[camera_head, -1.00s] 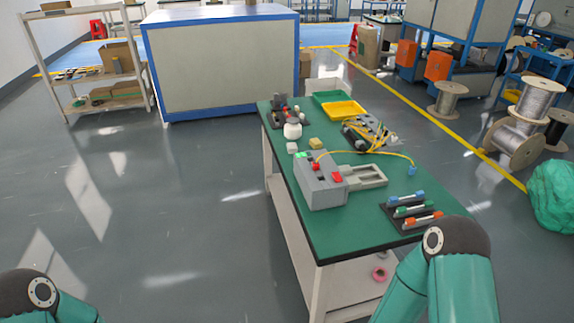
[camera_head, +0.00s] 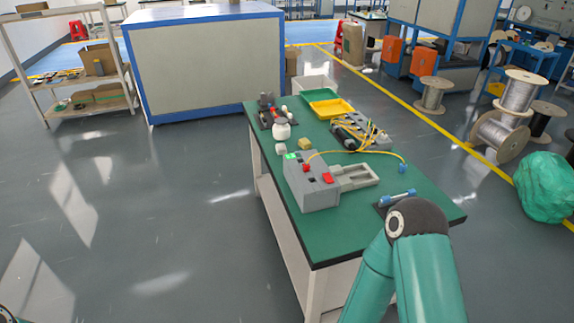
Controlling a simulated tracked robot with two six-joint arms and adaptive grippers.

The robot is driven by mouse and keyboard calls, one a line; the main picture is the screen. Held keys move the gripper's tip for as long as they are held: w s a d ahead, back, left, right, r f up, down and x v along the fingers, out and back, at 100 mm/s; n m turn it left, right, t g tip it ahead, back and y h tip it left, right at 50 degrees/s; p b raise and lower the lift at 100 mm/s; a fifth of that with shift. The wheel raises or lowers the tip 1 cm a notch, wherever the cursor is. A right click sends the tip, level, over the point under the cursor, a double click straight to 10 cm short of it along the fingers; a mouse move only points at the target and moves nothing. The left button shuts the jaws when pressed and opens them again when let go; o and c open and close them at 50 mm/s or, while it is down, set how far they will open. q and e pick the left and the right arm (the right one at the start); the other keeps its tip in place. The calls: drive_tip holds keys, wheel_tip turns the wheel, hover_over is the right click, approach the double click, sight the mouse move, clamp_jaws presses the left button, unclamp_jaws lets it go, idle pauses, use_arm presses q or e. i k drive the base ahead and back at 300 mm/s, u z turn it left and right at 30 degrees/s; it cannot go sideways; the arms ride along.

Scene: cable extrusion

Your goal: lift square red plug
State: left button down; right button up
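A grey box-shaped machine (camera_head: 312,185) stands on the green-topped table (camera_head: 290,228). I cannot tell for sure which is the square red plug. The cable's other end is a blue connector (camera_head: 402,168) near the table's right side. Neither of my grippers is in view. My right arm's elbow covers the front right part of the table, and only a sliver of my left arm shows at the bottom left corner.
A grey open frame (camera_head: 358,177) adjoins the machine. Behind stand a white jar (camera_head: 282,130), a yellow tray (camera_head: 332,109) and a dark rack with yellow cables (camera_head: 360,132). A blue-and-white tool (camera_head: 397,197) lies partly behind my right arm. The floor left of the table is clear.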

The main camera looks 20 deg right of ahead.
sight(306, 167)
drive_tip(key=u, duration=0.25)
drive_tip(key=i, duration=0.9)
drive_tip(key=z, duration=0.4)
